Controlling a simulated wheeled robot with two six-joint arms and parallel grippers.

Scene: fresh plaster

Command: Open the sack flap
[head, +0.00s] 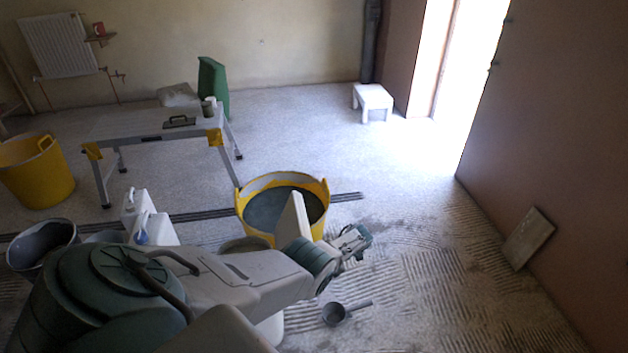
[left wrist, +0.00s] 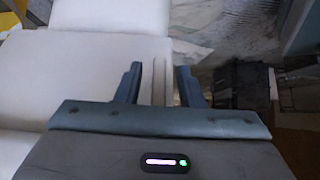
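A pale grey, lumpy shape that looks like a sack (head: 178,95) lies on the floor by the back wall, behind the work table; I cannot make out its flap. My left gripper (head: 357,241) is far from it, in the near middle of the room, just right of a yellow tub (head: 325,192). In the left wrist view its two dark fingers (left wrist: 157,88) stand apart, with pale surfaces behind the gap and nothing clearly held. My right gripper is not in view.
The folding work table (head: 150,127) carries a trowel and a small pot. A green board (head: 213,88) stands behind it. A white stool (head: 373,101) is near the doorway. A dark scoop (head: 335,314) lies on the ridged floor. Floor between table and stool is clear.

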